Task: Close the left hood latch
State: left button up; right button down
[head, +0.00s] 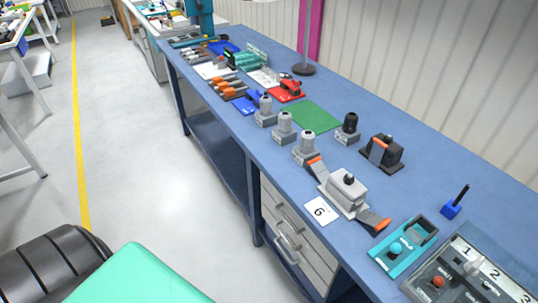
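A grey connector hood (346,187) with a black knob on top sits on the blue workbench (342,136), beside a white card marked 6. Its left latch (317,170) is a grey lever with an orange tip. It sticks out from the hood toward the upper left, with the tip away from the hood. Its right latch (374,219), also orange-tipped, sticks out toward the lower right. Both levers look swung outward. Neither of my grippers is in view.
Grey pieces with knobs (306,148) stand close beyond the left latch. A black housing with an orange lever (383,151) is behind the hood. A teal fixture (402,247) and a numbered panel (470,270) lie to the right. Bare bench shows right of the hood.

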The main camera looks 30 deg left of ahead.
aim_at(318, 166)
jog(key=u, duration=0.65)
jog(key=i+j+z, duration=0.15)
jog(key=i+j, duration=0.25)
jog(key=i+j+z, duration=0.15)
jog(key=i+j, duration=0.2)
jog(key=j, duration=0.2)
